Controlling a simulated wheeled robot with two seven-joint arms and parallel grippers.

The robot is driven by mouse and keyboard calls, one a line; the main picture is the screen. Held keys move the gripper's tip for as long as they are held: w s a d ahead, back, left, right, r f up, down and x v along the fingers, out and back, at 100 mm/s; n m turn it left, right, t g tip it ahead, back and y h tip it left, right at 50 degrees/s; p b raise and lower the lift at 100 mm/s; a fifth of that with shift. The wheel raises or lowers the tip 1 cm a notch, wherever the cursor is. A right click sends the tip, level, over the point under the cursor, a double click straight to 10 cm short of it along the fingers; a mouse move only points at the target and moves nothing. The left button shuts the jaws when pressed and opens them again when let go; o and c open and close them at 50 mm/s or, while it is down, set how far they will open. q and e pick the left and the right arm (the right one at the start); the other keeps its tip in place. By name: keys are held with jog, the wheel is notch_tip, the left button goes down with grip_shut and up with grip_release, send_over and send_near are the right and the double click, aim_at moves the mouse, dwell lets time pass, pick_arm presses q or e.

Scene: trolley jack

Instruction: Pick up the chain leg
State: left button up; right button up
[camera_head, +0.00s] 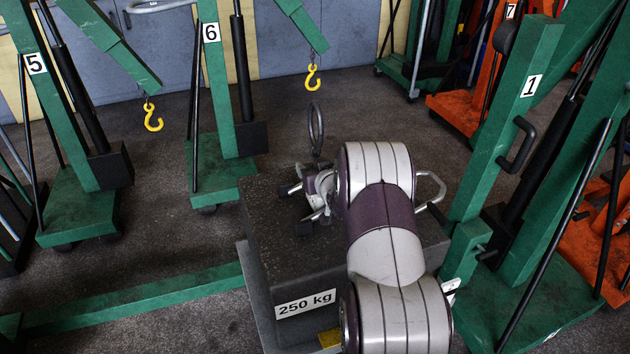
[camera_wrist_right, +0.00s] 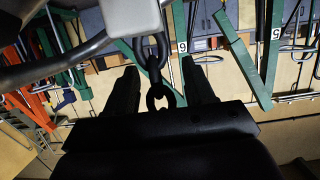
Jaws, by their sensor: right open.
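My right gripper (camera_head: 302,207) is open above the top of the dark 250 kg block (camera_head: 390,262), its two fingers spread apart. In the right wrist view, dark chain links (camera_wrist_right: 159,92) lie between the open fingers (camera_wrist_right: 160,95), with a gap at each side. They appear to belong to the chain leg; its full length is hidden. In the head view, a dark upright ring (camera_head: 316,128) shows just beyond the gripper. I cannot tell whether it joins the chain. My left gripper is not in view.
A green crane numbered 1 (camera_head: 515,120) stands close on the right. Green cranes 5 (camera_head: 62,120) and 6 (camera_head: 215,100) stand at the left, with yellow hooks (camera_head: 153,118) hanging. A green floor beam (camera_head: 140,297) runs left of the block. Dark floor between them is clear.

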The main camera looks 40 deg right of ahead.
jog(key=shift+s, duration=0.1)
grip_shut()
jog(key=shift+r, duration=0.15)
